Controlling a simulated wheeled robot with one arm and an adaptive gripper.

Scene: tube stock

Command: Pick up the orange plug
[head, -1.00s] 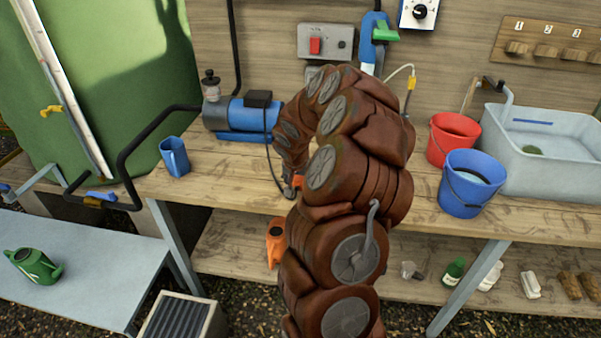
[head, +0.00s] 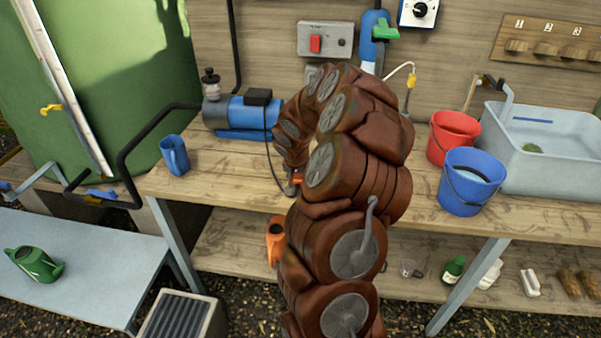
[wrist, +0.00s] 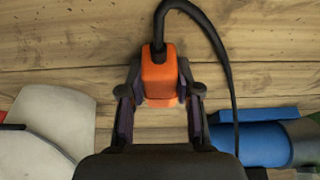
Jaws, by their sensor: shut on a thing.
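The orange plug (wrist: 159,72) is in the middle of the wrist view, with a black cable leaving its far end and curving off to the right. My gripper (wrist: 160,92) has one finger on each side of it and is shut on it. The plug is above or on the wooden workbench; I cannot tell if it touches the wood. In the head view a small bit of the orange plug (head: 296,179) shows beside my arm, which hides most of the gripper.
A blue pump (head: 240,117) stands behind, left of my arm, and a blue jug (head: 174,155) further left. A red bucket (head: 453,138), a blue bucket (head: 468,184) and a grey sink (head: 545,160) stand to the right. The bench front between jug and arm is clear.

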